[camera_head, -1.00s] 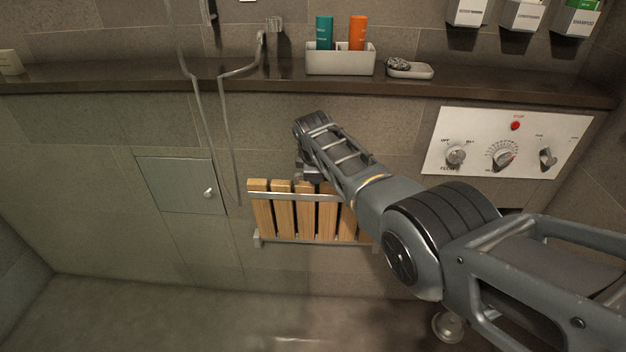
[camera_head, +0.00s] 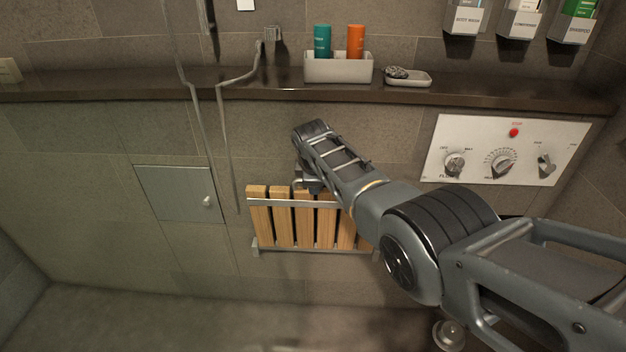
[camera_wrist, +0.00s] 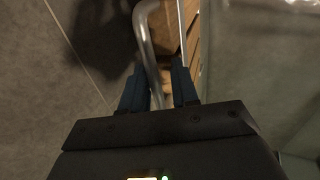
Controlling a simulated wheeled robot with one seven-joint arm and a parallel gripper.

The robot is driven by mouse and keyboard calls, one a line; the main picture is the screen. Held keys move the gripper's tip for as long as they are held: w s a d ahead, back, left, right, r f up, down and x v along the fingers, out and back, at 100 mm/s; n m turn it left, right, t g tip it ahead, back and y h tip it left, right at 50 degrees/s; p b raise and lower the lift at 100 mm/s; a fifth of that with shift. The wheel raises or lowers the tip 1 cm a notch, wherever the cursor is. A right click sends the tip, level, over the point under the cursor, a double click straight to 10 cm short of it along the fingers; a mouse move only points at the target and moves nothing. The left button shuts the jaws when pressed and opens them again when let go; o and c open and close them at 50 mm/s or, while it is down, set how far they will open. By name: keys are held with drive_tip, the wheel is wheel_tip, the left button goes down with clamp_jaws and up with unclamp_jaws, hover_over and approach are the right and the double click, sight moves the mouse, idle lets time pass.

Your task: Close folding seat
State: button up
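The folding seat (camera_head: 283,222) is a row of wooden slats with metal rails, low on the tiled wall in the head view. Its slats stand nearly upright, close to the wall. My gripper (camera_head: 312,187) is at the seat's top edge, partly hidden by my arm. In the wrist view, the dark blue fingers of my gripper (camera_wrist: 160,88) are apart, with a curved metal tube (camera_wrist: 149,40) passing between them. The seat's wooden slats (camera_wrist: 192,45) show beyond the fingers. Whether a finger touches the tube is unclear.
A dark shelf (camera_head: 150,88) runs above the seat, with a bottle caddy (camera_head: 338,70) and soap dish (camera_head: 408,79). A control panel (camera_head: 505,150) is at right, a small wall hatch (camera_head: 178,194) at left. A hose (camera_head: 222,130) hangs left of the seat.

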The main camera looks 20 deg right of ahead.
drive_tip(key=shift+r, duration=0.15)
drive_tip(key=p+v, duration=0.2)
drive_tip(key=v, duration=0.6)
idle(0.3)
